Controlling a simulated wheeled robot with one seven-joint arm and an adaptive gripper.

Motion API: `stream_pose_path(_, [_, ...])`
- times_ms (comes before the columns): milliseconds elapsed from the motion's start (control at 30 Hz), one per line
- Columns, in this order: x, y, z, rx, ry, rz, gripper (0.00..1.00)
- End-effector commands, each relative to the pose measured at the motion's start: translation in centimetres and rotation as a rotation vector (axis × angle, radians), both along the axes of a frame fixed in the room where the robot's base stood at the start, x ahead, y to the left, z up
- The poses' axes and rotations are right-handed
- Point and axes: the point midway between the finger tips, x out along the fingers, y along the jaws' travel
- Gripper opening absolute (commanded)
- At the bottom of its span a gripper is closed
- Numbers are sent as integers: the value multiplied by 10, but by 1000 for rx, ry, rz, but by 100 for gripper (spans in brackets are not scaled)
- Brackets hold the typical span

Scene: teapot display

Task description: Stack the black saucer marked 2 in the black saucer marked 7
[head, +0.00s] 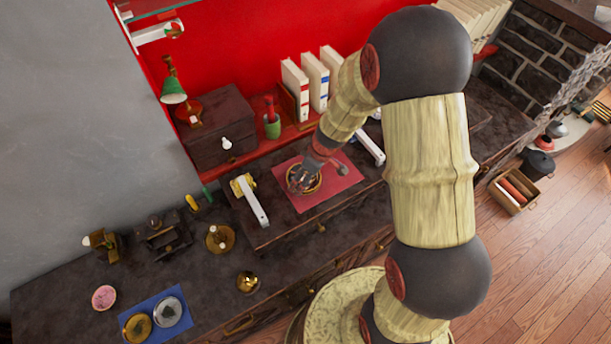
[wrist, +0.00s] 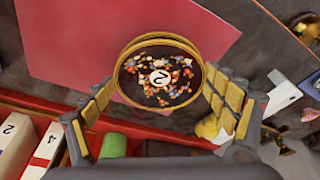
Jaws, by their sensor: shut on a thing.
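A black saucer (wrist: 135,85) with a gold rim and coloured specks shows between my fingers in the wrist view. The white disc in its middle carries a mark that looks like a turned 2. My gripper (wrist: 163,92) is shut on this saucer, one finger at each side of the rim. In the head view my gripper (head: 303,182) is over the left part of the red mat (head: 335,185). A second gold edge shows along the saucer's rim; I cannot tell whether another saucer lies under it. No separate black saucer marked 7 is visible.
A white-handled brass piece (head: 252,200) lies left of the mat. A blue mat (head: 178,330) with gold and silver dishes lies at the lower left. The mat's right part is bare.

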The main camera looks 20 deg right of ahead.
Motion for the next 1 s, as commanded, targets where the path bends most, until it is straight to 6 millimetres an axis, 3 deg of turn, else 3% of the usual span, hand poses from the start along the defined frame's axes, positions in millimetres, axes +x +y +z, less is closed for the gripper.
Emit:
stream_pose_path(333, [0, 0, -4, 0, 0, 0, 59])
stream_pose_path(367, [0, 0, -3, 0, 0, 0, 88])
stream_pose_path(567, [0, 0, -3, 0, 0, 0, 99])
stream_pose_path(1000, [0, 0, 0, 0, 0, 0, 100])
